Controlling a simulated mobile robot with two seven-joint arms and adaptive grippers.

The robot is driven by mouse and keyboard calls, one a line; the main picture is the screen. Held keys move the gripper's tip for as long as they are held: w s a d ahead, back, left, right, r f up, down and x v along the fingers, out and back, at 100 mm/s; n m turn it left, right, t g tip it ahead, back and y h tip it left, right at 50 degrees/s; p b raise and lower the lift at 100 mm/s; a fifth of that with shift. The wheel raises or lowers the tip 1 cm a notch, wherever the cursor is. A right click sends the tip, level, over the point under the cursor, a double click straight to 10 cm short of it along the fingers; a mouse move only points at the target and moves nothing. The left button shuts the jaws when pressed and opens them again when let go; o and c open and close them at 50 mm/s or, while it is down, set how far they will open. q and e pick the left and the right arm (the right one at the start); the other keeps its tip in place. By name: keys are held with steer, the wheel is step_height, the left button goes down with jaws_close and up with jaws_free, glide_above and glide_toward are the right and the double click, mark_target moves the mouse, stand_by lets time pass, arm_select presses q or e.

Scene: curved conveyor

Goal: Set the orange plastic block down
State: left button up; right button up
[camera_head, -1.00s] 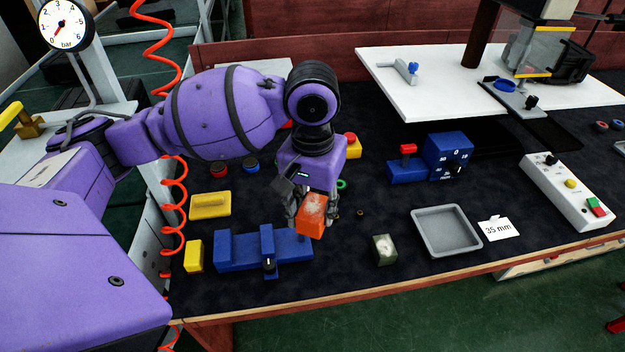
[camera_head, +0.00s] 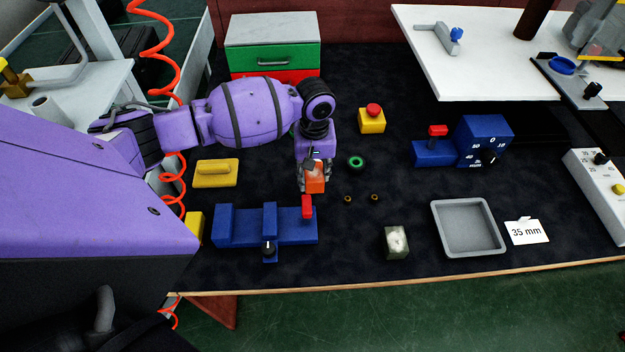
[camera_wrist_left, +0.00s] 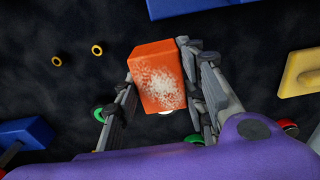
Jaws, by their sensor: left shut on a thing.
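The orange plastic block (camera_head: 315,183) is an orange box with a whitish scuffed patch on one face. My left gripper (camera_head: 314,175) is shut on it, over the dark bench mat, just behind a blue fixture with a red part. In the left wrist view the orange block (camera_wrist_left: 156,78) sits between the fingers of my left gripper (camera_wrist_left: 160,95). I cannot tell whether its underside touches the mat. My right gripper is not in view.
The blue fixture (camera_head: 240,227) is in front. A grey tray (camera_head: 438,240), a small greenish-grey block (camera_head: 396,254) and two brass rings (camera_head: 374,198) lie to the right. A green ring (camera_head: 356,162) and a yellow box with a red button (camera_head: 371,124) are behind right. Dark mat is bare between them.

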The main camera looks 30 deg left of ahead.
arm_select(q)
steer(key=shift+f, duration=2.7)
steer(key=o, duration=1.2)
steer(key=shift+w+r, duration=0.1)
